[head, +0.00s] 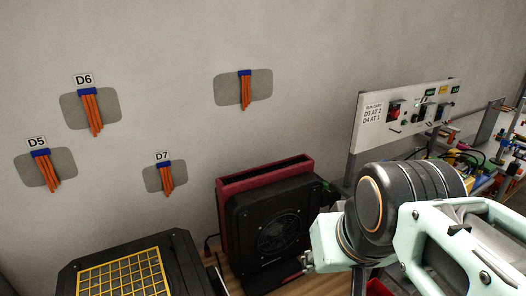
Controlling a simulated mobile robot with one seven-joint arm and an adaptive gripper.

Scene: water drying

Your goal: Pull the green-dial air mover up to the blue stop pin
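A black box-shaped unit with a round fan grille and a red surround (275,222) stands against the wall at the centre of the head view. It looks like an air mover, but no green dial shows on it. A second black unit (185,258) with a yellow grid on top is at the lower left, cut off by the bottom edge; no green dial shows there either. No blue stop pin can be made out. My pale green arm fills the lower right. A small grey part at its left end, beside the red-framed unit, may belong to my gripper; its fingers cannot be made out.
Orange strips with blue clips hang on grey wall patches, with labels D5 (36,142), D6 (84,79) and D7 (162,156). A switch panel (405,112) stands at the right. A cluttered bench (497,160) with cables is behind my arm. A narrow floor gap separates the two black units.

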